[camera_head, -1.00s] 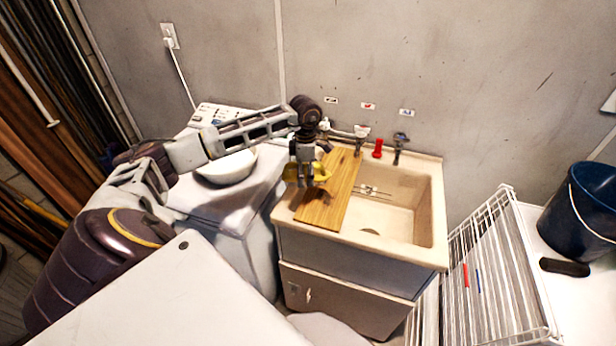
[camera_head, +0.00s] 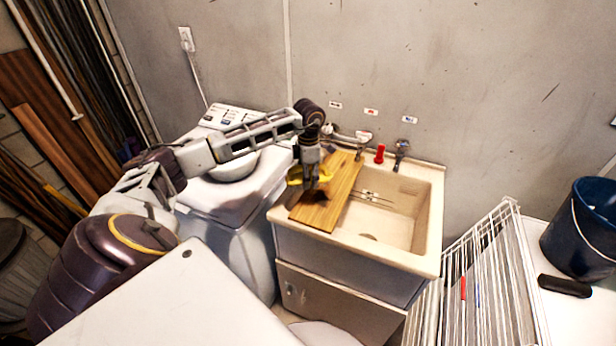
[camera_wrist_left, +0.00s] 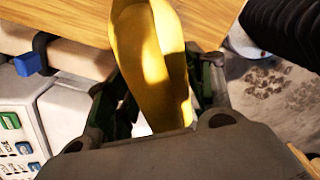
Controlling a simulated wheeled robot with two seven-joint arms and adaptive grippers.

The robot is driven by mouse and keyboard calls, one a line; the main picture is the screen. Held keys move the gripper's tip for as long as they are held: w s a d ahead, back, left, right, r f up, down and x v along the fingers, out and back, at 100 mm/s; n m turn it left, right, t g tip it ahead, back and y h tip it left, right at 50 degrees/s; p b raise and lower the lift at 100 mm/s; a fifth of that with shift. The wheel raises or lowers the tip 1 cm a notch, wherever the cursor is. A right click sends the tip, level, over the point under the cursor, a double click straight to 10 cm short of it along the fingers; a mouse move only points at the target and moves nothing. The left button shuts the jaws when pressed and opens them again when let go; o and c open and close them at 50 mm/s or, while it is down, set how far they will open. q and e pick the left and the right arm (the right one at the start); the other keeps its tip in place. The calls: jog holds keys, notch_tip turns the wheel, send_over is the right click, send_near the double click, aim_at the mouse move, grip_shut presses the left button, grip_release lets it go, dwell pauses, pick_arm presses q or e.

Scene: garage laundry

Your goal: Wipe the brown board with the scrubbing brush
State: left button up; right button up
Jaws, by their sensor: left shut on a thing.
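The brown board (camera_head: 336,200) lies across the left part of the sink, and its wood also shows at the top of the left wrist view (camera_wrist_left: 70,14). My left gripper (camera_head: 309,178) is over the board's left edge, pointing down. It is shut on a yellow thing (camera_head: 294,177), which I take to be the scrubbing brush. The brush's yellow body (camera_wrist_left: 150,60) fills the middle of the left wrist view between the fingers. Its underside is hidden, so I cannot tell whether it touches the board. My right gripper is not in view.
The sink basin (camera_head: 425,235) is open right of the board, with taps (camera_head: 401,148) and a red object (camera_head: 380,153) behind. A white bowl (camera_head: 234,166) sits on the washing machine at left. A white wire rack (camera_head: 480,275), blue bucket (camera_head: 583,228) and black object (camera_head: 565,286) are at right.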

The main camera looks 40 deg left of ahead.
pick_arm(q)
jog(key=shift+w+n, duration=0.1)
jog(key=shift+n, duration=0.3)
dwell(0.3)
jog(key=shift+f, duration=0.1)
